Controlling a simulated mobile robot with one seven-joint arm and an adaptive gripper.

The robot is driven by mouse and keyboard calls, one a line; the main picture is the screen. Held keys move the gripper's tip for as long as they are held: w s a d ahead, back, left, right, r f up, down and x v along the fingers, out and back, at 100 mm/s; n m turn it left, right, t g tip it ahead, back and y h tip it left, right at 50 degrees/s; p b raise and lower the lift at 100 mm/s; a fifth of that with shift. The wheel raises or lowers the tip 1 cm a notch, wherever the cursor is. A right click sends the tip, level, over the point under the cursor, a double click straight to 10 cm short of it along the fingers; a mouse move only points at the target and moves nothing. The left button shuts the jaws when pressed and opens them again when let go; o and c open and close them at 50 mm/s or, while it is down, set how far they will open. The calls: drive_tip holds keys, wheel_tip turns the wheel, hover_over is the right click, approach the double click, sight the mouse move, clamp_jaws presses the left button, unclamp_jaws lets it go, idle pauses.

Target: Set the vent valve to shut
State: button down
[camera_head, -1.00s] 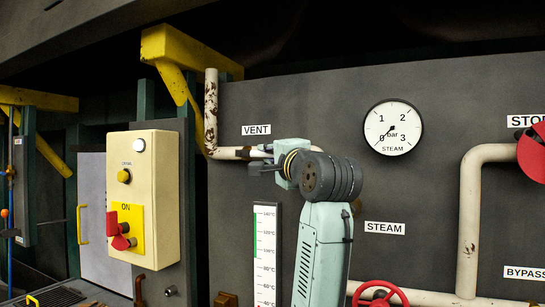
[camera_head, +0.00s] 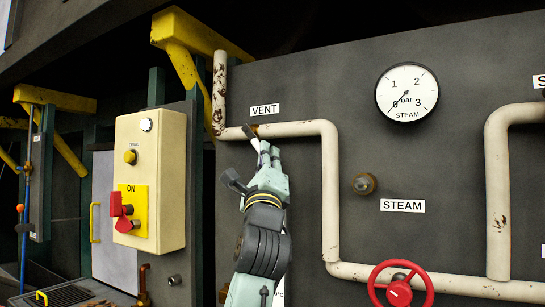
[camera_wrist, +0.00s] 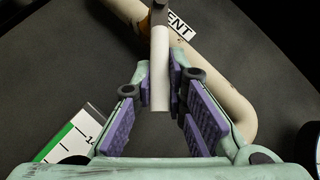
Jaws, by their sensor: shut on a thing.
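The vent valve's lever (camera_head: 250,132) sits on the cream pipe below the VENT label (camera_head: 265,110). Its dark end is at the pipe, and it slants down and right across the pipe into my gripper (camera_head: 264,150). In the wrist view the lever shows as a white handle (camera_wrist: 160,62) with a dark upper part, crossing the pipe at an angle. My gripper (camera_wrist: 160,85) has its purple pads on both sides of the white handle and is shut on it. My gripper reaches up from below the pipe. The valve body is mostly hidden.
The cream pipe (camera_head: 329,190) bends down right of my gripper. A red handwheel (camera_head: 400,292), STEAM gauge (camera_head: 406,92) near 0 and brass fitting (camera_head: 364,184) are farther right. A control box (camera_head: 150,180) with a red switch stands left. The panel between is clear.

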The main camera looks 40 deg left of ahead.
drive_tip(key=a+f+m+t+h+p, duration=0.1)
drive_tip(key=a+m+t+h, duration=0.1)
drive_tip(key=m+h, duration=0.5)
drive_tip(key=s+a+f+m+t+h+p, duration=0.1)
drive_tip(key=a+m+t+h, duration=0.2)
drive_tip(key=m+t+h, duration=0.2)
drive_tip(key=m+h, duration=0.3)
drive_tip(key=m, duration=0.3)
drive_tip(key=shift+s+a+t+p, duration=0.2)
drive_tip(key=shift+a+t+p, duration=0.1)
drive_tip(key=shift+p, duration=0.1)
drive_tip(key=shift+r+h, duration=0.1)
drive_tip(key=shift+h, duration=0.2)
drive_tip(key=c, duration=1.6)
unclamp_jaws()
drive_tip(key=shift+a+m, duration=0.1)
drive_tip(key=shift+m, duration=0.2)
drive_tip(key=shift+f, duration=0.2)
drive_tip(key=v, duration=1.2)
drive_tip(key=shift+r, duration=0.1)
